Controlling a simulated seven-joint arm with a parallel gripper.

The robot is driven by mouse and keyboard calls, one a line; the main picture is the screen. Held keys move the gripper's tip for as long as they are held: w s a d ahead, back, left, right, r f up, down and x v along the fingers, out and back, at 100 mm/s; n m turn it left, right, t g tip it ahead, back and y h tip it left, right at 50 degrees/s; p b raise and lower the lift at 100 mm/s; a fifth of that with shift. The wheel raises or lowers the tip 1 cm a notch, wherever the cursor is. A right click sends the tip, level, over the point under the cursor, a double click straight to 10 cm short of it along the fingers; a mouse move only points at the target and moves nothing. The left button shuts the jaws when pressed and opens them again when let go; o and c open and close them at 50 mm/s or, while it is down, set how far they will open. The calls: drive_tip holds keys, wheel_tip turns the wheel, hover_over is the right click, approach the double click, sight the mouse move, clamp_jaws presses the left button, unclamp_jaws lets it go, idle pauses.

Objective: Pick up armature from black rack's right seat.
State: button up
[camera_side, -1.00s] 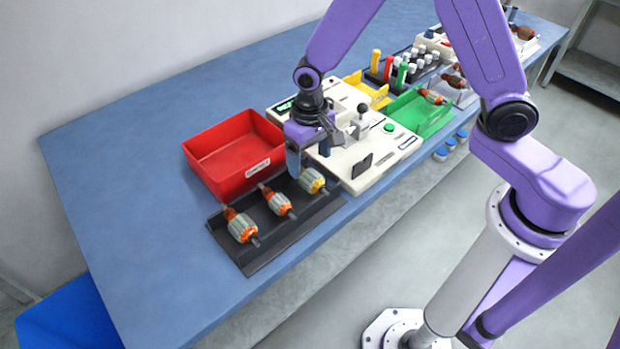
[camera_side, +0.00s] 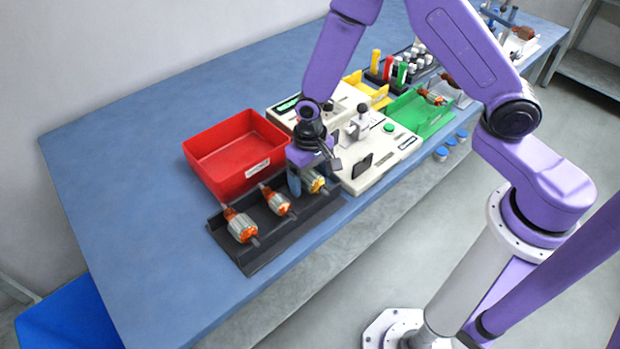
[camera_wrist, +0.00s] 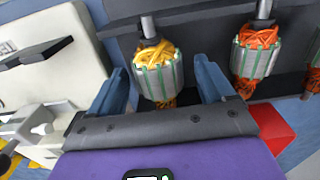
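The black rack (camera_side: 262,252) lies near the table's front edge and holds three armatures in a row. The armature in its right seat (camera_side: 315,182) has yellow windings and is partly hidden by my gripper in the side view. In the wrist view this yellow-wound armature (camera_wrist: 158,72) lies between the two blue fingers, with a gap on each side. My gripper (camera_wrist: 163,85) is open around it. In the side view my gripper (camera_side: 301,186) is low over the right seat. The other two armatures (camera_side: 275,199) (camera_side: 240,226) have orange windings and sit in the middle and left seats.
A red bin (camera_side: 236,155) stands behind the rack. A white tester (camera_side: 370,170) with a small black plate is close to the right of the rack. A green tray (camera_side: 420,112) is farther right. The table's left side is clear.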

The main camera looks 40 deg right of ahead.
drive_tip(key=c, duration=1.3)
drive_tip(key=shift+c, duration=0.2)
drive_tip(key=shift+r, duration=0.2)
